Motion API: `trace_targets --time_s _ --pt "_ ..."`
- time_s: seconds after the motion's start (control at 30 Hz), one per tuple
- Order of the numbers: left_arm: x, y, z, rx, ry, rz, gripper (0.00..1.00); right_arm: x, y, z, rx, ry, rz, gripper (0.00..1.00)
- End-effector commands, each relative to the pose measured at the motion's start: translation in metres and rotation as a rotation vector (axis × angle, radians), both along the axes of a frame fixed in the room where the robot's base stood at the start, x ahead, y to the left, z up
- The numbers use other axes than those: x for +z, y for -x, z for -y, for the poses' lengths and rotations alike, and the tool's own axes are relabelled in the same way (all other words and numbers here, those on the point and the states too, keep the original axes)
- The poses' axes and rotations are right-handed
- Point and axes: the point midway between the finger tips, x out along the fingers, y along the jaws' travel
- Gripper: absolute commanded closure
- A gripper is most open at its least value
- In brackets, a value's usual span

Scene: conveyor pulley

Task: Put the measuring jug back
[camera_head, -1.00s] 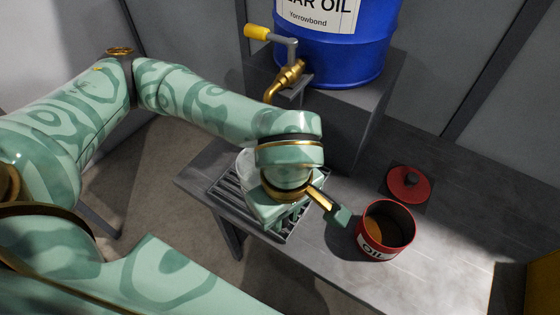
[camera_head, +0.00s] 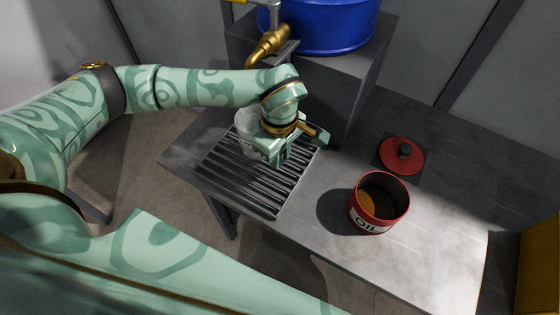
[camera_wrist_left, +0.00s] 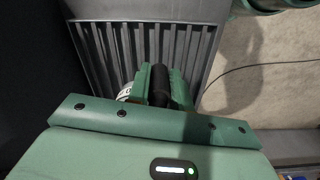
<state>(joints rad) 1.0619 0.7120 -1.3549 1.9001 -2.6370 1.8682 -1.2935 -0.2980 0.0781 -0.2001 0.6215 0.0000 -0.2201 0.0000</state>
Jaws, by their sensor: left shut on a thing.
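The measuring jug (camera_head: 247,121) is a pale, whitish vessel at the back left of the slatted drip tray (camera_head: 266,197), partly hidden behind my left gripper. My left gripper (camera_head: 275,157) is over the tray, shut on the jug's dark handle (camera_wrist_left: 160,84), which shows between its fingers in the left wrist view. Only a small pale edge of the jug (camera_wrist_left: 125,92) shows there. I cannot tell whether the jug's base touches the slats. My right gripper is not in view.
A red oil tin (camera_head: 379,203), open with brown liquid inside, stands right of the tray. Its red lid (camera_head: 402,155) lies behind it. A brass tap (camera_head: 268,45) on the blue drum (camera_head: 330,27) overhangs behind the tray. The bench front right (camera_head: 420,250) is clear.

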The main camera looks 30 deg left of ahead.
Motion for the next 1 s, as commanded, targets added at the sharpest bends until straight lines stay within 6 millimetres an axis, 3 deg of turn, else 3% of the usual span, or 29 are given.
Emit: trace_targets --time_s 0.1,0.17,0.5,0.53,0.6,0.87,1.0 --pt "-0.025 0.002 0.0 0.001 0.0 -0.006 1.0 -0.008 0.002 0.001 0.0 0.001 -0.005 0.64" --pt "-0.031 0.002 0.0 0.001 0.001 -0.004 1.0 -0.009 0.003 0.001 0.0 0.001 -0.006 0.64" --pt "-0.033 0.001 0.0 0.0 0.0 -0.001 1.0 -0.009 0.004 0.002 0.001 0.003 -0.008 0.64" --pt "-0.033 0.001 0.0 0.0 0.0 -0.001 0.76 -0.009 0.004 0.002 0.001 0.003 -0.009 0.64" --pt "-0.033 0.001 0.0 0.0 0.0 -0.001 0.57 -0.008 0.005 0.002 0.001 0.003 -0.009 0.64" --pt "-0.032 0.001 0.0 0.0 0.0 -0.001 0.57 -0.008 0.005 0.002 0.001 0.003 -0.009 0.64" --pt "-0.021 0.001 0.0 -0.001 -0.001 0.001 0.57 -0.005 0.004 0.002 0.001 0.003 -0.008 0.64"
